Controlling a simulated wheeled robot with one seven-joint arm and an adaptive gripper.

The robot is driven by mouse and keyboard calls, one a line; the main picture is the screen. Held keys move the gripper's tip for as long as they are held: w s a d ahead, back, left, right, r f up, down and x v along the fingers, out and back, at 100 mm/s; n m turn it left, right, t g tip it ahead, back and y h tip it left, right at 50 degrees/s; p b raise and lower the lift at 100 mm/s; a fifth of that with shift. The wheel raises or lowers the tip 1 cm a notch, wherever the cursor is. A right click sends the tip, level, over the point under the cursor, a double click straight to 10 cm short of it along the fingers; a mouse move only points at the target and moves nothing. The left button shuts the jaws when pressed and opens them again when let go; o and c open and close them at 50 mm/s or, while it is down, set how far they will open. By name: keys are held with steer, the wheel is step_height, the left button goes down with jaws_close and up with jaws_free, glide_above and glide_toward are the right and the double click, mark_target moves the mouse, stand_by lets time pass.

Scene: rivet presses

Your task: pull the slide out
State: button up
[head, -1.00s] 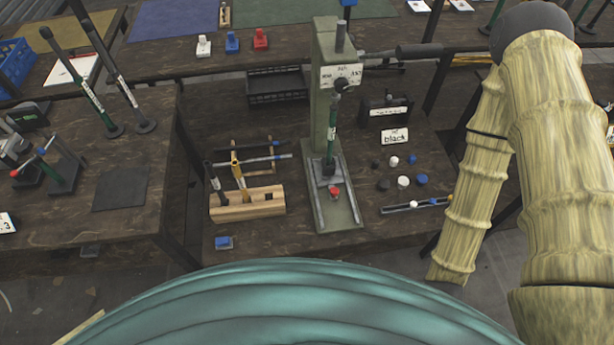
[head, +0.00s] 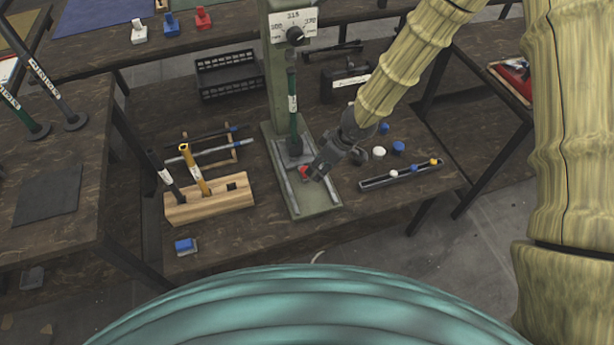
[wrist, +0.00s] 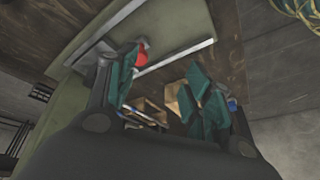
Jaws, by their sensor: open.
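The green press (head: 278,85) stands upright on the middle bench with a flat base plate (head: 315,207) between two rails. The slide appears as a grey block (head: 283,160) low under the ram, with a red knob (head: 304,174) at its front. My gripper (head: 317,174) is just right of the knob, low over the base plate, and hides part of the slide. In the wrist view my gripper (wrist: 165,88) is open with green finger pads. The red knob (wrist: 141,58) shows beside the left pad, partly hidden by it; I cannot tell whether they touch.
A wooden tool block (head: 220,200) with upright hammers stands left of the press. A narrow tray (head: 400,176) and loose white and blue caps lie to the right. A blue-topped piece (head: 185,246) sits at the front left. The bench front before the press is clear.

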steer(key=shift+n+t, duration=0.3)
steer(key=shift+n, duration=0.2)
steer(key=w+a+f+b, duration=0.1)
steer(key=f, duration=0.2)
steer(key=w+a+f+b, duration=0.1)
steer(key=w+f, duration=0.1)
steer(key=w+a+f+b, duration=0.2)
steer(key=f, duration=0.1)
steer(key=shift+w+f, duration=0.15)
steer(key=shift+f, duration=0.2)
jaws_close()
